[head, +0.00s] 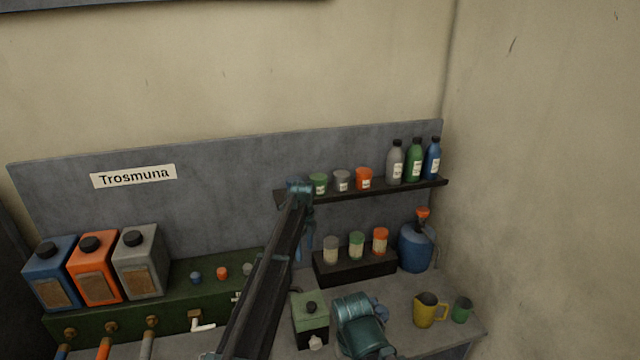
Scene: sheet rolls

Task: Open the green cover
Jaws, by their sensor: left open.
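A small pale green box (311,325) with a green top and a black knob stands on the grey bench. Its top looks closed, and I cannot tell for certain whether this is the green cover. My left arm comes up from the bottom across the middle. My left gripper (306,240) hangs at its far end, in front of the back panel and above and behind the green box. It is open, and nothing shows between its fingers. The arm hides part of the bench. A teal part of my own body is beside the box, and no right gripper can be made out.
A long dark green unit (190,292) bears blue, orange and grey canisters at left. A shelf (400,190) holds jars and bottles. A black rack (355,268), a blue jug (416,249), a yellow mug (427,311) and a green cup (461,311) stand at right.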

